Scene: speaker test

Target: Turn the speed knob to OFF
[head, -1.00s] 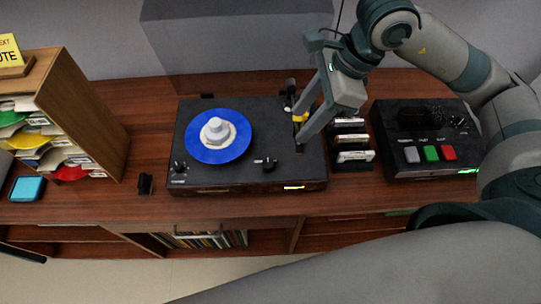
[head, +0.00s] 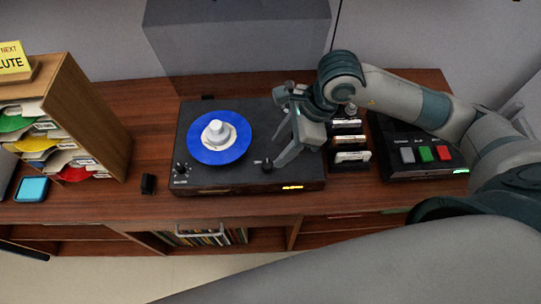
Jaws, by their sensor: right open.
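The black turntable (head: 230,180) stands on the wooden cabinet with a blue record (head: 237,150) on its platter. A small dark knob (head: 267,166) sits at its front right, beside a label too small to read; it looks like the speed knob. Its pointer setting cannot be made out. Another dark knob (head: 181,169) sits at the front left corner. My right gripper (head: 279,152) is open and empty, pointing down just right of the front right knob; I cannot tell whether a finger touches it. My left gripper is not in view.
A rack of cartridges (head: 351,157) stands right of the turntable, under my right arm. A black box with grey, green and red buttons (head: 427,154) is further right. A wooden sorter (head: 92,110) stands at left. A small black block (head: 148,184) lies left of the turntable.

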